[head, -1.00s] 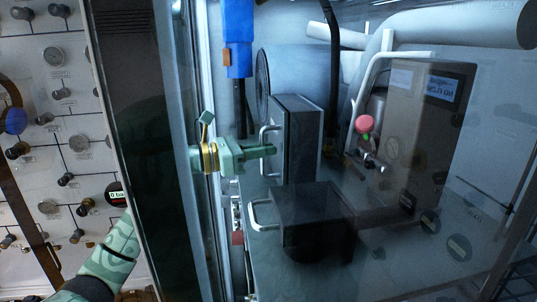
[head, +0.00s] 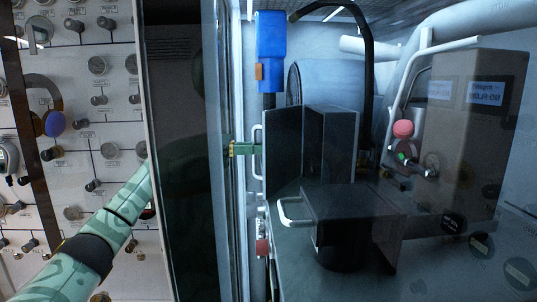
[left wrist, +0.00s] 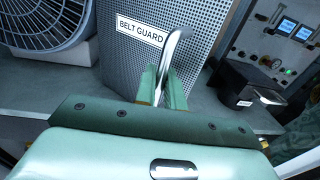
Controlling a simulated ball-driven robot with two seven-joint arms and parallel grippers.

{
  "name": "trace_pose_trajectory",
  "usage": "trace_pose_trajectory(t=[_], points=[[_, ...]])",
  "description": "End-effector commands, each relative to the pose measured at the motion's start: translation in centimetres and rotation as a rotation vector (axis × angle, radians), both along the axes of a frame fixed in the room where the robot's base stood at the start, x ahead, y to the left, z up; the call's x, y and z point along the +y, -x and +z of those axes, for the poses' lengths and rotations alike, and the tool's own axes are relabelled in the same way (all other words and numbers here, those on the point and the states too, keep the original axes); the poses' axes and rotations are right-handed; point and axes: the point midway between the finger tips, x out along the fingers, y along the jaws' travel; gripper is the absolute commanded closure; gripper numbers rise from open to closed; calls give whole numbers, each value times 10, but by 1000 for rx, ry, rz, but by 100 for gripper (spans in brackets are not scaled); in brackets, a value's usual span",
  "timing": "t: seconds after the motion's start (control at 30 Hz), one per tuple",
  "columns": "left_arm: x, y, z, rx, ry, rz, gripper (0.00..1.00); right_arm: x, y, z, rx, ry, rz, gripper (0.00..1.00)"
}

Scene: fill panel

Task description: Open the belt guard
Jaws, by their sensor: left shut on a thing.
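The belt guard (head: 283,152) is a dark upright panel with a silver side handle (head: 256,163). It stands swung out at an angle from the grey box (head: 331,142) behind it. In the left wrist view its perforated face (left wrist: 183,28) carries the label BELT GUARD. My left gripper (head: 256,148) is shut on the guard's handle. In the left wrist view the green fingers (left wrist: 163,88) sit on both sides of the metal handle (left wrist: 172,52). My right gripper is not in view.
A dark box (head: 345,208) with its own handle (head: 290,212) sits just below the guard. A pink knob (head: 402,128) is at right. A dark glass door (head: 190,190) stands close at left, beside a gauge panel (head: 100,110).

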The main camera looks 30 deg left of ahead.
Motion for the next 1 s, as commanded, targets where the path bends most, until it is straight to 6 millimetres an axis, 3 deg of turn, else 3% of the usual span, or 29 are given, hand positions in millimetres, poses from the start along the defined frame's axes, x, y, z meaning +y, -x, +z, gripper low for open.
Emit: trace_pose_trajectory(t=[0.3,0.83,0.87,0.9,1.0], points=[[19,-8,-1,6,0,3,100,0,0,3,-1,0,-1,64],[21,-9,-1,3,-1,4,100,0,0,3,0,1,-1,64],[21,-9,-1,3,-1,4,81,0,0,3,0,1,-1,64],[21,-9,-1,3,-1,3,75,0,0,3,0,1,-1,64],[21,-9,0,2,0,3,75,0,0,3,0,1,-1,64]])
